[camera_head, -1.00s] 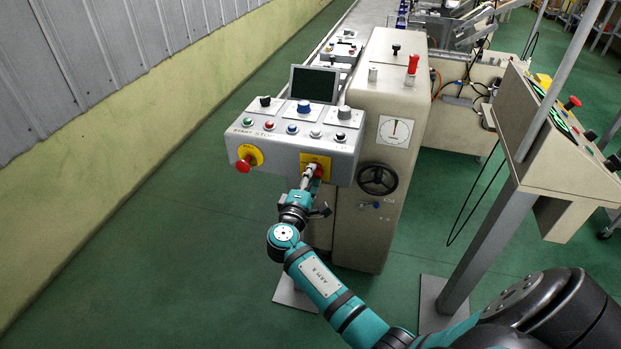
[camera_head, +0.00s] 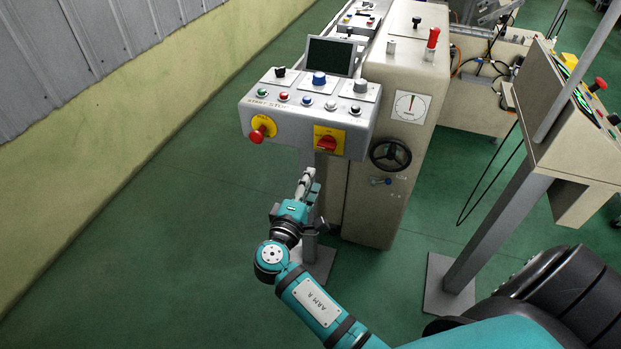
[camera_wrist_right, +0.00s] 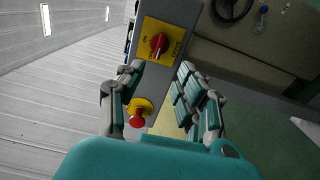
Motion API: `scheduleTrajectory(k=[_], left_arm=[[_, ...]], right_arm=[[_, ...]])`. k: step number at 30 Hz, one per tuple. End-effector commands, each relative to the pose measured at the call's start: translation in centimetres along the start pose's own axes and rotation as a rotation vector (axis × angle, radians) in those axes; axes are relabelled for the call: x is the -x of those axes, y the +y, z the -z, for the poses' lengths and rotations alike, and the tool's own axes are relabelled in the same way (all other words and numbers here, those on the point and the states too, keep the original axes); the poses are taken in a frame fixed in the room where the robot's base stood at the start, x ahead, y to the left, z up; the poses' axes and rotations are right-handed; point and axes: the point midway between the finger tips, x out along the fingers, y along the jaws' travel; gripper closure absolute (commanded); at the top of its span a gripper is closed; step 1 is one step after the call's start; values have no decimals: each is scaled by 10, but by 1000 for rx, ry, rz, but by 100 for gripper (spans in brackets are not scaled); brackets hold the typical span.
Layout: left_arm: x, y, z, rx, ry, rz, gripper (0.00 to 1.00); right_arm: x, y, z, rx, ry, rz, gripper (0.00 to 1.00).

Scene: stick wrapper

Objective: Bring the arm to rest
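My right arm's gripper (camera_head: 307,182) is in front of and below the grey control box (camera_head: 290,128), apart from it. In the right wrist view my gripper (camera_wrist_right: 158,100) has its two fingers spread with nothing between them in hold. The red rotary switch on its yellow plate (camera_head: 327,143) is on the box's front face, above the gripper; it also shows in the right wrist view (camera_wrist_right: 158,45). The red emergency button on a yellow ring (camera_head: 259,131) is to its left, and shows in the wrist view (camera_wrist_right: 140,112). My left gripper is not in view.
A beige cabinet with a black handwheel (camera_head: 390,155) and a dial (camera_head: 410,107) stands right of the box. A slanted console (camera_head: 570,130) on a grey post is at the right. Green floor (camera_head: 170,240) is clear at the left, up to the wall.

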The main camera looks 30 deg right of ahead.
Motion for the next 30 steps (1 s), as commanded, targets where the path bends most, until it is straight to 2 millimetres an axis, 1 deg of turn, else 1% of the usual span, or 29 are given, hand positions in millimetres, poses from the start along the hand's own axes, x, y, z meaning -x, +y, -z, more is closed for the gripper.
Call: scheduleTrajectory(k=[11, 14, 17, 18, 20, 21, 23, 24, 26, 27, 29, 30], left_arm=[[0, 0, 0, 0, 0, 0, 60], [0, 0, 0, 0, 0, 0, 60], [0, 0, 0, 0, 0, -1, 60], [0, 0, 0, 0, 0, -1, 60], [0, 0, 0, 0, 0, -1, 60], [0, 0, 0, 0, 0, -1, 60], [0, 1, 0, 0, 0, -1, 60], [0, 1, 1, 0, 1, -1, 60], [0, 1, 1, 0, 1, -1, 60], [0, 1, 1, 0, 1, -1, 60], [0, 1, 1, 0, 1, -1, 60], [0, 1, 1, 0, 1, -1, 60]], right_arm=[[0, -1, 0, 1, 2, 3, 64], [0, -18, 2, 12, 20, 38, 64], [4, -62, 6, 34, 70, 134, 64], [8, -88, 7, 43, 96, 192, 64], [17, -131, 6, 55, 136, 289, 64], [25, -161, 4, 59, 161, 361, 64], [39, -205, -3, 60, 190, 468, 64], [50, -234, -9, 57, 205, 540, 64], [69, -275, -21, 48, 220, 647, 64], [82, -300, -31, 37, 225, 719, 64], [104, -338, -49, 17, 223, 826, 64], [120, -361, -62, 0, 216, 896, 64]])
